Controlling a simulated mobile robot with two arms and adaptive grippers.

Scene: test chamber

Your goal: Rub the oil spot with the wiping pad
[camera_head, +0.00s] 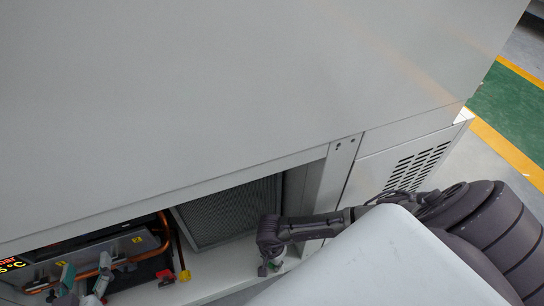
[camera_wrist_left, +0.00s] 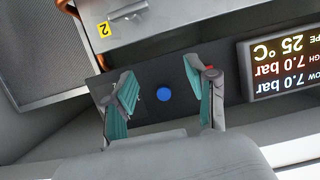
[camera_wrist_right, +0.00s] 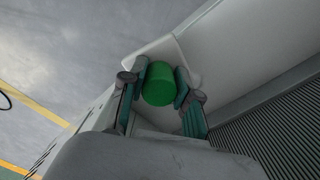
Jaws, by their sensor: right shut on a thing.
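The wiping pad shows in the right wrist view as a white base (camera_wrist_right: 188,55) with a green round handle (camera_wrist_right: 158,84). My right gripper (camera_wrist_right: 160,82) is shut on the handle, with a finger on each side. I cannot tell whether the pad touches a surface. My left gripper (camera_wrist_left: 160,80) is open and empty, in front of a dark panel with a blue round button (camera_wrist_left: 164,94). No oil spot can be made out.
A large grey cabinet (camera_head: 180,90) fills the head view above the opening. Inside are a grey filter panel (camera_head: 235,215), an orange pipe (camera_head: 106,260), a red and yellow part (camera_head: 185,275) and a lit display (camera_wrist_left: 277,66). Bare floor (camera_wrist_right: 60,50) lies outside.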

